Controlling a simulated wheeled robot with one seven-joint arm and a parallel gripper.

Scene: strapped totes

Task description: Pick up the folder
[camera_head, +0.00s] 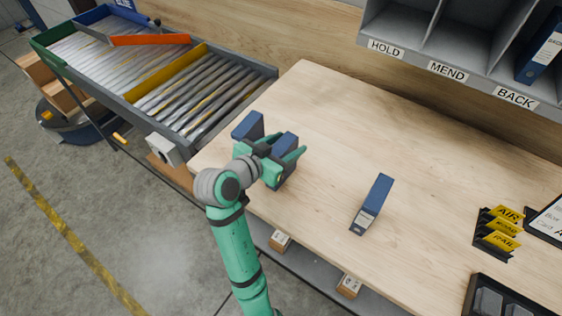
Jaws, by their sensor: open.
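A second dark blue item, which looks like another folder (287,142), is near the table's left end, close to my gripper. A further blue piece (248,126) shows just left of it. My gripper (285,155) is open, with its green fingers over or around the second blue item. My gripper hides part of it, and I cannot tell whether the fingers touch it.
A grey shelf labelled HOLD, MEND and BACK (470,60) hangs at the back right and holds a blue folder (543,48). A roller conveyor (170,80) adjoins the table at left. Yellow sorting tags (499,232) and a dark tray (500,298) are at right.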

